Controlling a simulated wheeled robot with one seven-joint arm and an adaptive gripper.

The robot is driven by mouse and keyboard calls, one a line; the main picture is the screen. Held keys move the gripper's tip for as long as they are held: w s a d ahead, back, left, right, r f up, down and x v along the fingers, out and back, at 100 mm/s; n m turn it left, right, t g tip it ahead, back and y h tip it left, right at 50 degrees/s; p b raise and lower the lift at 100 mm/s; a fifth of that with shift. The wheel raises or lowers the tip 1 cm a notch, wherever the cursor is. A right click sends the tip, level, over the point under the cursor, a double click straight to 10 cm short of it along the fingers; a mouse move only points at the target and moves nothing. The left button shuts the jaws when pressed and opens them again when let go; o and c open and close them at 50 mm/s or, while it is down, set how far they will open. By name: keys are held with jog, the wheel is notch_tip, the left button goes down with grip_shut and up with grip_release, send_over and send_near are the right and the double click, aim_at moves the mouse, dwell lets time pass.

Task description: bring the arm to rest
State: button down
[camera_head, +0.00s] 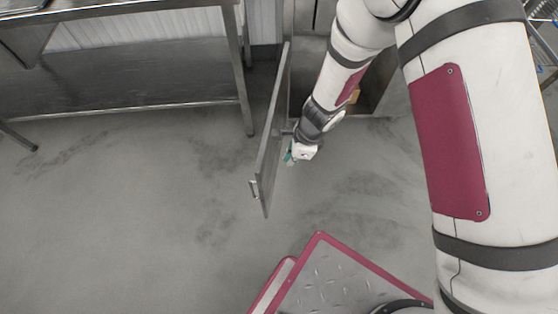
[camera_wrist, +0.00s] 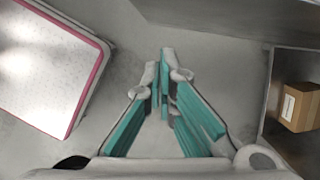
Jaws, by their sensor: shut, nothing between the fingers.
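My arm reaches down and away from the right side of the head view. My gripper (camera_head: 289,159) is close to the right-hand face of an open metal cabinet door (camera_head: 268,140); I cannot tell whether they touch. In the wrist view my gripper (camera_wrist: 164,75) shows teal finger pads meeting at the tips, shut with nothing between them.
The open cabinet (camera_head: 372,85) stands behind my arm. A cardboard box (camera_wrist: 300,106) sits inside it in the wrist view. A metal table (camera_head: 130,108) with a lower shelf stands at the upper left. The grey floor (camera_head: 130,220) at left is clear.

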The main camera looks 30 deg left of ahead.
jog(key=s+v, duration=0.1)
jog(key=v, duration=0.8)
jog(key=shift+w+a+p, duration=0.25)
jog(key=shift+w+p, duration=0.1)
jog(key=shift+p, duration=0.05)
jog(key=shift+r, duration=0.15)
jog(key=w+d+r+n+t+y, duration=0.1)
jog(key=d+r+n, duration=0.1)
jog(key=d+r, duration=0.5)
jog(key=w+d+r+n, duration=0.1)
jog(key=d+r+n, duration=0.15)
jog(key=r, duration=0.85)
jog(key=w+d+r+n+t+y, duration=0.1)
jog(key=w+d+r+n, duration=0.1)
jog(key=d+r, duration=0.45)
jog(key=s+d+r+n+t+h, duration=0.1)
jog(key=s+d+r, duration=0.3)
jog(key=d, duration=0.3)
jog(key=s+d+r+n+t+h+p, duration=0.1)
jog(key=s+d+r+n+h, duration=0.1)
jog(key=s+d+r, duration=0.2)
jog(key=s+d+r+n+t+h, duration=0.1)
jog(key=s+d+r+n, duration=0.1)
jog(key=s+d+r, duration=0.3)
jog(key=s+d, duration=0.1)
jog(key=d, duration=0.3)
jog(key=shift+d+t+p, duration=0.3)
jog(key=shift+d, duration=0.1)
